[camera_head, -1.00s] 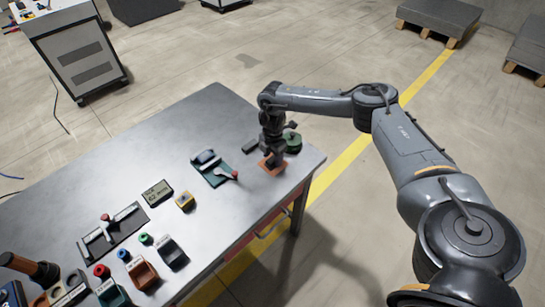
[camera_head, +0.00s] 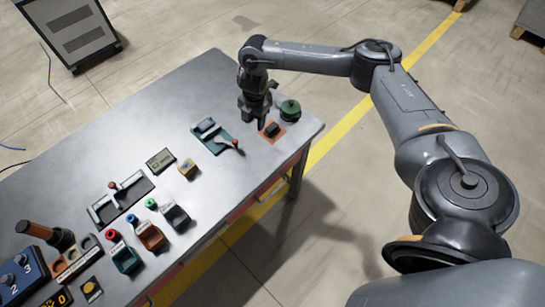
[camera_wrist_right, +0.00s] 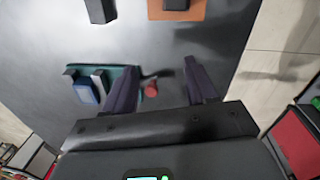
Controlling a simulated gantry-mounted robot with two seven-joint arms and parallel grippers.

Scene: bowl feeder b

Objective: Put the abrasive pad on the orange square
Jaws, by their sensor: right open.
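The orange square (camera_head: 281,138) lies near the right end of the metal table. A small dark block, apparently the abrasive pad (camera_head: 271,129), sits on it. In the right wrist view the orange square (camera_wrist_right: 194,9) and dark pad (camera_wrist_right: 176,4) are partly cut off at the top edge. My right gripper (camera_head: 254,121) is above the table, left of the square and apart from it. My left gripper is not in view.
A green round knob (camera_head: 290,110) stands behind the square. A green-based lever fixture (camera_head: 217,135) is left of my gripper. Another dark block (camera_wrist_right: 99,10) shows in the wrist view. A display (camera_head: 160,159), a yellow-topped block (camera_head: 188,168) and several coloured bins lie further left.

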